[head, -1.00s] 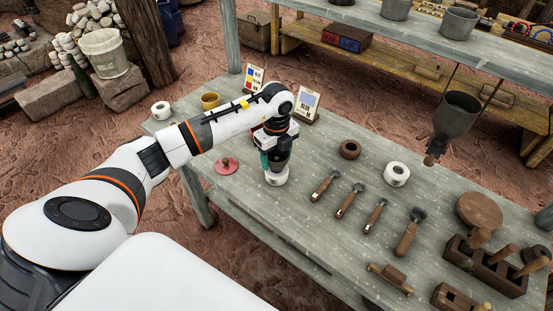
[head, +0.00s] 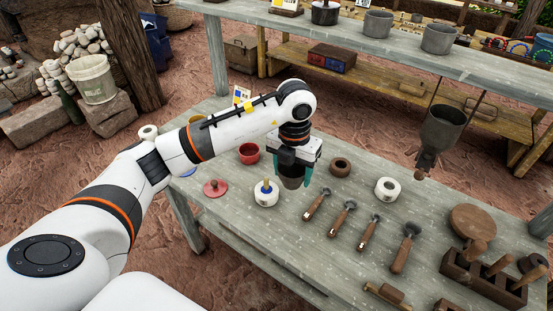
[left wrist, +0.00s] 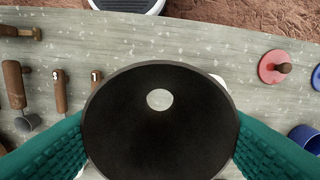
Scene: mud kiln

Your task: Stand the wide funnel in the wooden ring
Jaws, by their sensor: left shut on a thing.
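The wide funnel (head: 291,182) is dark grey. My left gripper (head: 292,173) has its teal fingers shut on it, one on each side. The left wrist view looks into the funnel's dark bowl (left wrist: 120,120), with a pale round hole in its floor. The wooden ring (head: 340,167) is brown and lies flat on the table, a little to the right of the held funnel and apart from it in the head view. I cannot pick the ring out in the left wrist view, where the funnel covers much of the middle. My right gripper is not in view.
A white ring-like piece with a blue middle and peg (head: 265,193) stands left of the funnel. A red cup (head: 248,153) and red knobbed lid (head: 215,187) are farther left. A white ring (head: 387,189) and several wooden-handled tools (head: 343,217) lie to the right.

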